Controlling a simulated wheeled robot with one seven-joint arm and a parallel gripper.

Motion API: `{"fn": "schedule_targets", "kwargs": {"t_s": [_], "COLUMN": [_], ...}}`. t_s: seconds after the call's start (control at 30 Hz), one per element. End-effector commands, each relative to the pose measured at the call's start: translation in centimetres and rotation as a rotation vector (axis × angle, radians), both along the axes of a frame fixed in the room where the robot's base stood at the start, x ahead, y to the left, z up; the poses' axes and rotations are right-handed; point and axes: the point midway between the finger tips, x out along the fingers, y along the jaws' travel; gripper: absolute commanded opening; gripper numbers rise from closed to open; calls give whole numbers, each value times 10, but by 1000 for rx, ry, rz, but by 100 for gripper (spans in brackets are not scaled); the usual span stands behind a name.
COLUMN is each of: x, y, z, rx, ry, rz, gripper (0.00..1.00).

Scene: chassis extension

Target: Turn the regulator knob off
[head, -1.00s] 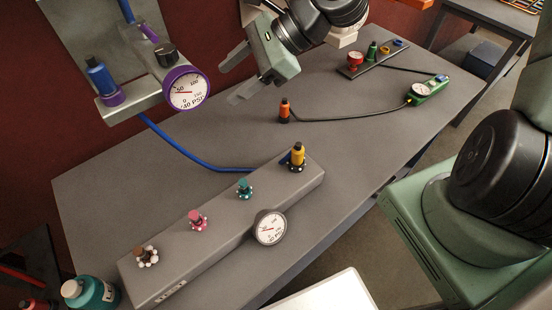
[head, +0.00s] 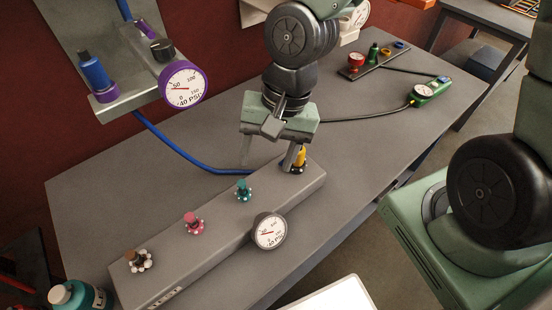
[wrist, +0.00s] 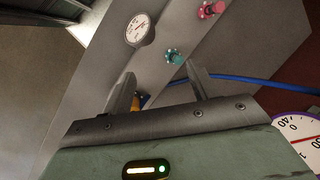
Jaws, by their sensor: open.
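The wall-mounted regulator with a purple-rimmed gauge (head: 183,85) is at the upper left in the head view. It carries a black knob (head: 162,49) on top and a blue knob (head: 94,73) at its left end. The gauge's edge shows at the right in the wrist view (wrist: 300,138). My gripper (head: 266,165) is open and points down near the right end of the grey manifold block (head: 215,235), right of the regulator. One finger partly covers a yellow fitting (head: 301,157). A teal knob (wrist: 175,57) appears near the fingertips in the wrist view.
The manifold also bears a pink knob (head: 194,222), a brown-topped knob (head: 138,261) and a gauge (head: 269,231). A blue hose (head: 180,152) runs from the regulator across the table. A green gauge tool (head: 428,92) lies at right.

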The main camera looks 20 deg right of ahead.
Motion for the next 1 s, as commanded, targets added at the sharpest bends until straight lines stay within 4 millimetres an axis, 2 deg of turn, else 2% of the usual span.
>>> {"fn": "schedule_targets", "kwargs": {"t_s": [0.13,0.33,0.87,1.0], "x": [-9,-15,-16,-10], "y": [-4,-8,-8,-10], "z": [-1,1,1,5], "rx": [-48,-78,-82,-90], "ry": [-37,-59,-62,-58], "rz": [136,232,250,232], "gripper": [59,59,59,59]}}
